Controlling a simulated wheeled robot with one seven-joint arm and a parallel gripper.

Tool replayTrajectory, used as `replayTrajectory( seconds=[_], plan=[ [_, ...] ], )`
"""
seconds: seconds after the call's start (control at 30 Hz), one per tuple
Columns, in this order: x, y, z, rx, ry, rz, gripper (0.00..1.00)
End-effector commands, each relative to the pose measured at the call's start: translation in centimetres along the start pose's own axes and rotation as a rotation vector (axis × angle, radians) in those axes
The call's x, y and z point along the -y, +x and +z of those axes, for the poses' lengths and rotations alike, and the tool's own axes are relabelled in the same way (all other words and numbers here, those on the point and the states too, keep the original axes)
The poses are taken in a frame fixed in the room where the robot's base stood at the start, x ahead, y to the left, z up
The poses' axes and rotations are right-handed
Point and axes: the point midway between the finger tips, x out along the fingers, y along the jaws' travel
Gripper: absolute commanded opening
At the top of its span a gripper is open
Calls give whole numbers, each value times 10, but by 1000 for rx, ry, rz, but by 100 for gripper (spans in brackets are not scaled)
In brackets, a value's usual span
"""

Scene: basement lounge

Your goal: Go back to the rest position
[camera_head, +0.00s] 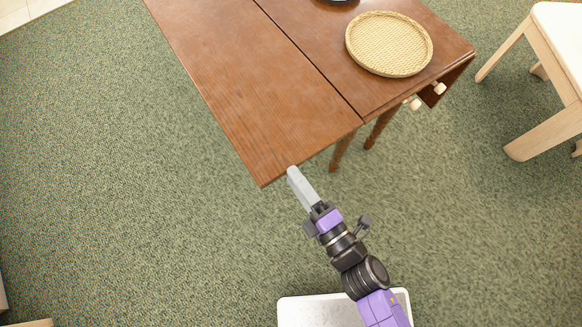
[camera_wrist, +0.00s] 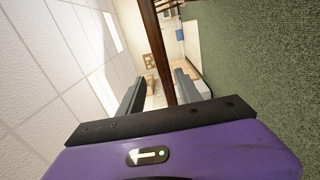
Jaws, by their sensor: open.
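My gripper (camera_head: 293,172) shows in the head view at the near corner of the wooden table (camera_head: 248,95), its grey fingers pointing up and left toward the corner. I cannot tell whether it touches the table edge. In the wrist view my gripper (camera_wrist: 158,88) has its two grey fingers spread apart with nothing between them. The table's brown edge (camera_wrist: 158,50) runs as a band beyond the fingers. The view is tilted sideways.
A round woven tray (camera_head: 389,44) lies on the table, with part of a dark object (camera_head: 336,1) above it. A white-topped wooden stool (camera_head: 560,40) stands at right. Green carpet (camera_head: 120,220) is clear left of my arm.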

Motion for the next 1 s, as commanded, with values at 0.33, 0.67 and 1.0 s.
replayTrajectory(
  seconds=[0.33, 0.67, 1.0],
  plan=[
    [0, 0, 0, 0, 0, 0, 41],
    [-3, -10, 3, 18, 42, -6, 41],
    [-55, -127, 35, 264, 642, -6, 41]
  ],
)
